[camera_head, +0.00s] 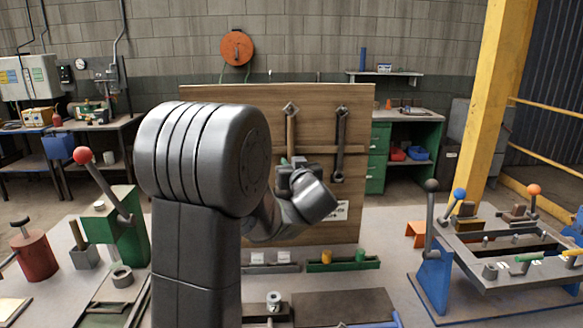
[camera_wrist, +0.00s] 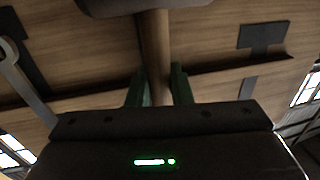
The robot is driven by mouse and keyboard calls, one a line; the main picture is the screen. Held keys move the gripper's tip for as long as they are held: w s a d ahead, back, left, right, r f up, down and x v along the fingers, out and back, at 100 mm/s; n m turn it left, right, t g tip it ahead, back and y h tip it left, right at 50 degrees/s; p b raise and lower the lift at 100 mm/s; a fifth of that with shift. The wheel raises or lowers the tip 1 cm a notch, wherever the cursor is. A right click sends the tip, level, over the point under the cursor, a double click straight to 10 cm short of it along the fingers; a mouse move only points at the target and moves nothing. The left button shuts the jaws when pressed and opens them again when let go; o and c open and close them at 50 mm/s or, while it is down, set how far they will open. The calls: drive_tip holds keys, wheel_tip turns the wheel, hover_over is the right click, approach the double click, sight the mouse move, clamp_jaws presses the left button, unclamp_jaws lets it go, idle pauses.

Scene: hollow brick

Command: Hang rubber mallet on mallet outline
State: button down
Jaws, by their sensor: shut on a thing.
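The rubber mallet has a brown wooden handle (camera_wrist: 155,50) and a dark head (camera_wrist: 140,6), which is cut off by the top edge in the wrist view. My gripper (camera_wrist: 160,85) has its green fingers shut on the handle. A dark mallet-shaped outline (camera_wrist: 262,36) is on the board to the right in the wrist view. My arm hides part of the board in the head view.
A wrench (camera_head: 340,145) hangs on the wooden board (camera_head: 240,95) to the right of the handle; it also shows at left in the wrist view (camera_wrist: 25,88). Small trays (camera_head: 343,264) sit below the board. A blue-framed lever fixture (camera_head: 430,265) stands at right.

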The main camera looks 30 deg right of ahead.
drive_tip(key=shift+w+d, duration=0.3)
drive_tip(key=shift+w, duration=0.3)
drive_tip(key=shift+w+f, duration=0.1)
idle(0.6)
drive_tip(key=c, duration=1.5)
unclamp_jaws()
drive_tip(key=o, duration=0.3)
drive_tip(key=shift+a, duration=0.2)
